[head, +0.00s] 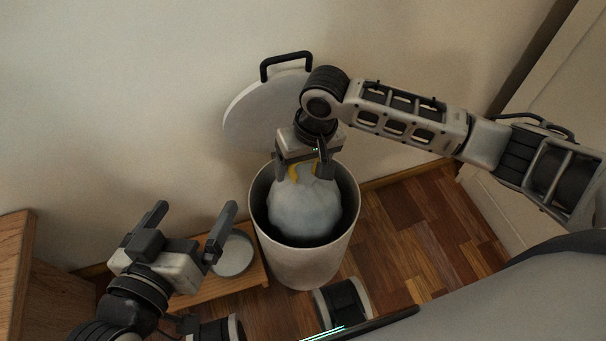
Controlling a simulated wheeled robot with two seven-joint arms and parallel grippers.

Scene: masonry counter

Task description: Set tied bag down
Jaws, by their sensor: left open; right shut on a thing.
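My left gripper (193,222) is open and empty, to the left of the bin, over or near a low wooden stand.
A round white lid (262,112) with a black handle leans on the wall behind the bin. A pale round dish (232,254) is on the low wooden stand (259,268). Wooden furniture (50,300) is at the left. The wood floor (420,235) right of the bin is clear.

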